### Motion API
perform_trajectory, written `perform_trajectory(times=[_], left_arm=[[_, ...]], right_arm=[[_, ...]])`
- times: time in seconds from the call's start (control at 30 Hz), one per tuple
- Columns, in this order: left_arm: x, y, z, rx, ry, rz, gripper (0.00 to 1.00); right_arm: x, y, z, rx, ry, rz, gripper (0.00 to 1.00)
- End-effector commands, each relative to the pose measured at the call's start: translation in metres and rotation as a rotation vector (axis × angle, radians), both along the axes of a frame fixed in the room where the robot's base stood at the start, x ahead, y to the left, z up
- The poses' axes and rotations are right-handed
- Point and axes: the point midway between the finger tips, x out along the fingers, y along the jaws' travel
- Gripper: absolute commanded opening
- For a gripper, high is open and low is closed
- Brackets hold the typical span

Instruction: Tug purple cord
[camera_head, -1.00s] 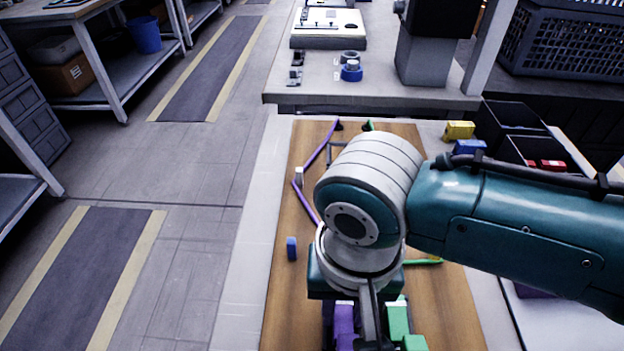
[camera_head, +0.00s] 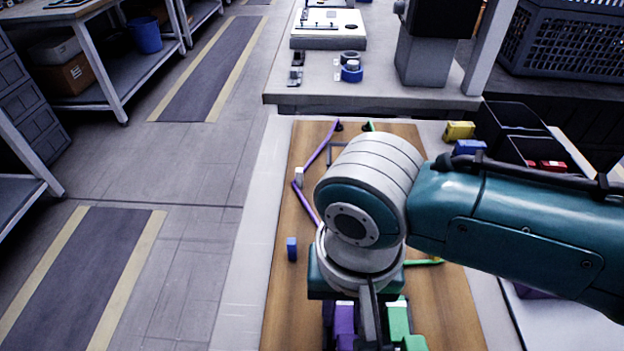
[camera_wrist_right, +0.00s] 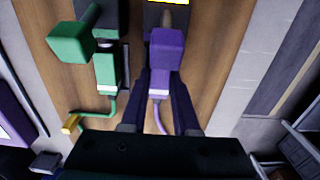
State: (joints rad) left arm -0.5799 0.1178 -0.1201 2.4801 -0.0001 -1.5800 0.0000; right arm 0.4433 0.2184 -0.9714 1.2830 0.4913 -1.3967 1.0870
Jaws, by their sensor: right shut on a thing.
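The purple cord (camera_head: 308,203) runs along the left side of the wooden board (camera_head: 281,300). In the right wrist view the purple cord (camera_wrist_right: 160,118) trails from a purple plug (camera_wrist_right: 166,52) and passes under my gripper body. My right gripper (camera_wrist_right: 162,82) is shut on the purple plug, one dark finger on each side. The purple plug also shows low in the head view (camera_head: 344,322), partly hidden by my wrist. My left gripper is not in view.
A green plug (camera_wrist_right: 105,72) with a green cord stands close beside the purple one. A small blue block (camera_head: 292,249) lies on the board's left side. Dark bins (camera_head: 510,118) and a yellow block (camera_head: 459,131) are at the back right. A bench (camera_head: 380,98) stands beyond.

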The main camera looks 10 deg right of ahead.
Motion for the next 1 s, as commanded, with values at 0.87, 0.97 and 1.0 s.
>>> perform_trajectory(times=[0.87,0.97,1.0], left_arm=[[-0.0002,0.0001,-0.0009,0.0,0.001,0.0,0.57],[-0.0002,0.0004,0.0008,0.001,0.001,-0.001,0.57],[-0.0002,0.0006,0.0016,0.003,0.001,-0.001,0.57]], right_arm=[[0.0051,-0.0026,-0.0005,-0.004,-0.005,-0.002,0.0],[0.0045,-0.0025,-0.0001,-0.004,-0.005,-0.002,0.0],[0.0041,-0.0025,0.0,-0.004,-0.005,-0.002,0.0]])
